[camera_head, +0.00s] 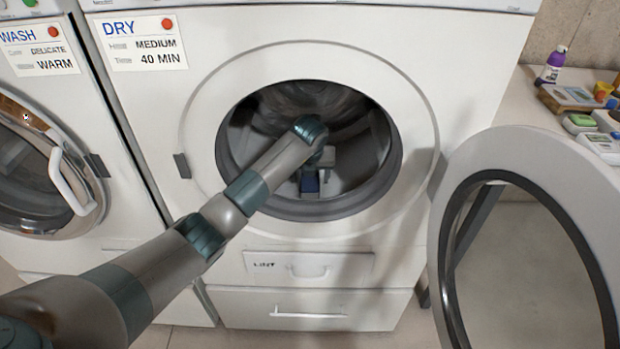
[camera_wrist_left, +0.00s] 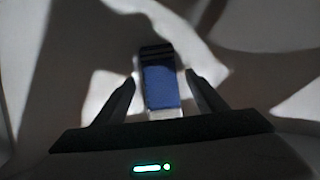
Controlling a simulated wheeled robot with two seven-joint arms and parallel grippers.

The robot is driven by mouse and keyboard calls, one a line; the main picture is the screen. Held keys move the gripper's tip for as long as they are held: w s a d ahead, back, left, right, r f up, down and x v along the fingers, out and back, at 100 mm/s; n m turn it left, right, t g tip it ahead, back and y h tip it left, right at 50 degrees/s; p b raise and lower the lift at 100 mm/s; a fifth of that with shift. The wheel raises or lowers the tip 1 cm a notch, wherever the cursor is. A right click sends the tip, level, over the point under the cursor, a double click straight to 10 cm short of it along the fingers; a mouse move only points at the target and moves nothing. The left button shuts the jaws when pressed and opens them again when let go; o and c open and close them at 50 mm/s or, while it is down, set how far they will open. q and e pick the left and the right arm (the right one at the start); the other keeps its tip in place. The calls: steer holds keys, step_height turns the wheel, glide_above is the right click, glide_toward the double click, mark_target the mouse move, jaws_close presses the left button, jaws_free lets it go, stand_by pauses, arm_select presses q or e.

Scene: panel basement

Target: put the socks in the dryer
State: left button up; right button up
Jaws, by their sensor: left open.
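The dryer (camera_head: 460,55) stands in front of me with its round door (camera_head: 590,185) swung open to the right. My left arm reaches into its drum (camera_head: 360,165). My left gripper (camera_head: 311,180) is inside the drum opening, pointing down, with its fingers apart. A small dark blue thing, likely the socks (camera_head: 310,184), is at the fingertips. In the left wrist view the blue bundle (camera_wrist_left: 160,87), with a dark end and a pale end, lies between and beyond the two open fingers (camera_wrist_left: 160,95). I cannot tell whether it touches them. My right gripper is not in view.
A washer (camera_head: 75,120) with a shut door stands at the left. A lint drawer (camera_head: 308,267) and a lower drawer (camera_head: 310,310) are under the dryer opening. A counter at the right holds a purple bottle (camera_head: 551,66) and several small items.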

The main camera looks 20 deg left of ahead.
arm_select(q)
steer(key=v, duration=1.1)
steer(key=shift+s+f, duration=0.1)
steer(key=shift+f, duration=0.05)
